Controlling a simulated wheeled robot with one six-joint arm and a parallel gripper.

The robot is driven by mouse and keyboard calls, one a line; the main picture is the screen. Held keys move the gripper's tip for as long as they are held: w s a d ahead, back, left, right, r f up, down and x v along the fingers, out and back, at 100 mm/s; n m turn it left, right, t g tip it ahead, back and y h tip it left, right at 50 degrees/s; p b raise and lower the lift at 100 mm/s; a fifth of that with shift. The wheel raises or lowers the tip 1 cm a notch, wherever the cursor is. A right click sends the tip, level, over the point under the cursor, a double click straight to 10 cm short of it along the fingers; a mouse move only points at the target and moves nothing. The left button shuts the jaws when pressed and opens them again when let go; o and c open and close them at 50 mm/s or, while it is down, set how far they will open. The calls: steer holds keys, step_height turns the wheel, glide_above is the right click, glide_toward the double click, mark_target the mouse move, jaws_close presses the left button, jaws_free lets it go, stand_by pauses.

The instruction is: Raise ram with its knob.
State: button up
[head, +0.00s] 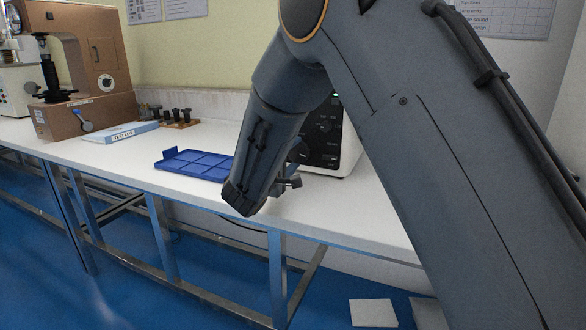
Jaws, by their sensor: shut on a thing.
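My gripper (288,183) is mostly hidden behind my wrist, at the front of a white tester (349,142) with a dark control panel (322,138). Only small grey parts show to the right of the wrist. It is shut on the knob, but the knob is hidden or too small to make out. The ram cannot be told apart, as my arm covers much of this tester. Its height cannot be seen.
A blue compartment tray (196,165) lies on the white bench (135,173) left of my wrist. A blue-white binder (120,132), a wooden rack (181,124) of dark pieces and a brown tester (90,117) stand farther left. The bench between the binder and tray is clear.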

steer(key=m+b, duration=0.6)
steer(key=b, duration=0.7)
steer(key=shift+f, duration=0.2)
steer(key=m+b, duration=0.3)
steer(key=b, duration=0.4)
steer(key=shift+r+m+b, duration=0.1)
steer(key=shift+m+b, duration=0.3)
steer(key=shift+b, duration=0.25)
steer(key=shift+r+m+b, duration=0.15)
steer(key=shift+m+b, duration=0.25)
steer(key=shift+b, duration=0.5)
steer(key=o, duration=1.1)
steer(key=shift+c, duration=0.2)
steer(key=shift+r, duration=0.1)
steer(key=shift+s, duration=0.1)
steer(key=shift+p+v, duration=1)
steer(key=shift+v, duration=2.85)
